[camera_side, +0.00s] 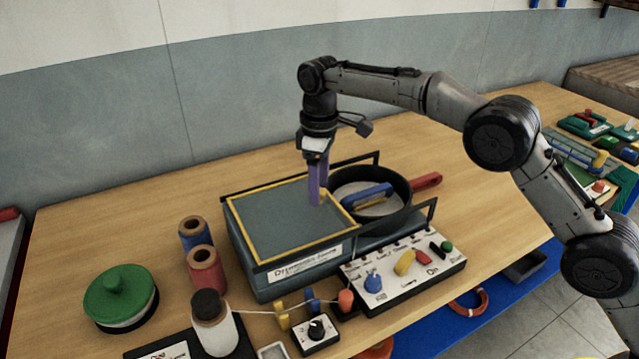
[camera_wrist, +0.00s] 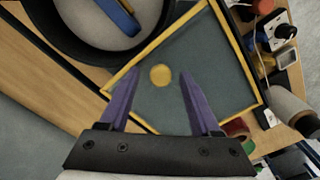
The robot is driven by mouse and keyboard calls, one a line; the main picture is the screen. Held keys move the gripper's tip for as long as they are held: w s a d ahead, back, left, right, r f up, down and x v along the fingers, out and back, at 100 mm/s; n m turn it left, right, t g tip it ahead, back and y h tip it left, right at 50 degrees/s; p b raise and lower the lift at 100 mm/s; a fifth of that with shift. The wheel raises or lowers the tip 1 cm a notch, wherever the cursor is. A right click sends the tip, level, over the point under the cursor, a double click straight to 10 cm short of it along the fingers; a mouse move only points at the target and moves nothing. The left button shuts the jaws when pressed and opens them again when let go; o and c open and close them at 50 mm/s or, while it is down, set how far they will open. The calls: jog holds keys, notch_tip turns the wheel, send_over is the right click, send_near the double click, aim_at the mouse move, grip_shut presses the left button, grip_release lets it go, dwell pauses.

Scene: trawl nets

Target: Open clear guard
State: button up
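The clear guard looks like the flat yellow-framed panel (camera_side: 275,222) on top of a dark box (camera_side: 262,283); it lies level. In the wrist view the panel (camera_wrist: 215,62) fills the middle, with a round yellow disc (camera_wrist: 160,76) seen on or under it. My gripper (camera_side: 317,198) points down over the back right part of the panel. In the wrist view its two purple fingers (camera_wrist: 159,78) are spread apart with nothing between them, one to each side of the disc. I cannot tell whether the fingertips touch the panel.
A dark round pan (camera_side: 405,190) with a red handle stands right of the box. Black rails rise around the box. A control panel (camera_side: 425,272) and a knob box (camera_side: 316,334) are in front. Spools (camera_side: 205,268), a bottle (camera_side: 214,328) and a green-lidded pot (camera_side: 120,294) stand left.

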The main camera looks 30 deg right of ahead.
jog(key=shift+r, duration=3.75)
jog(key=shift+d, duration=0.1)
